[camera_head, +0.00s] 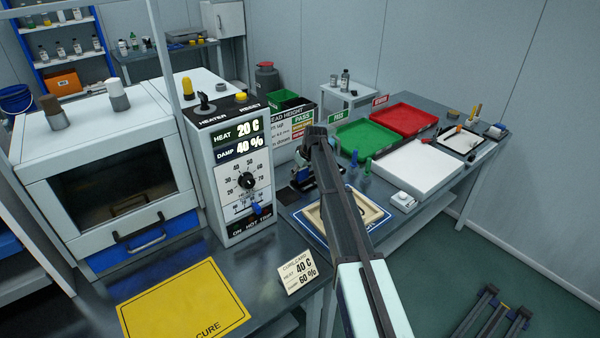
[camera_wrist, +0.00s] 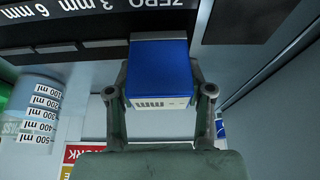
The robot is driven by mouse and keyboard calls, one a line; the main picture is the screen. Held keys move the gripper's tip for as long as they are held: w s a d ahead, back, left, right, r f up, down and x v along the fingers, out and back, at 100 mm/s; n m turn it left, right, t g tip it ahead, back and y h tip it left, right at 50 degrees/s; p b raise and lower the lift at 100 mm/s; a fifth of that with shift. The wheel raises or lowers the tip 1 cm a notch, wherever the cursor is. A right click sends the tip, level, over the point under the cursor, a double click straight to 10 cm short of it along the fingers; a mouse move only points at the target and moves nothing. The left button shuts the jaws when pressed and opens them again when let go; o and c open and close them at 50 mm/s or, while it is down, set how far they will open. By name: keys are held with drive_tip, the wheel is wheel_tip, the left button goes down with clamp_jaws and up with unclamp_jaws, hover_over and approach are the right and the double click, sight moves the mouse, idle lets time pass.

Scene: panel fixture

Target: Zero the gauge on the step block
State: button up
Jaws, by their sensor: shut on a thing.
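A blue and white gauge (camera_wrist: 160,70) with upside-down "mm" lettering is between the two fingers of my gripper (camera_wrist: 159,95) in the wrist view. My gripper is shut on its sides. The dark step block (camera_wrist: 95,28), marked ZERO, 3 mm and 6 mm, spans the top of that view. The gauge's far end is at the block's edge near ZERO; I cannot tell whether they touch. The gauge's display is not visible. In the head view my dark arm reaches over the bench and hides most of this spot.
A bead-height sign (camera_head: 303,126) stands behind the arm. A green tray (camera_head: 368,137), red tray (camera_head: 404,119) and white panel (camera_head: 420,164) lie to the right. A framed tan panel (camera_head: 372,212) is under the arm. A heater cabinet (camera_head: 229,165) stands left.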

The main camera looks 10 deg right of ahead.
drive_tip(key=shift+s+f+b, duration=0.1)
drive_tip(key=shift+f+b, duration=0.25)
drive_tip(key=shift+f, duration=0.2)
idle(1.5)
drive_tip(key=shift+r, duration=0.15)
drive_tip(key=shift+r+p, duration=1.55)
drive_tip(key=shift+r, duration=2.4)
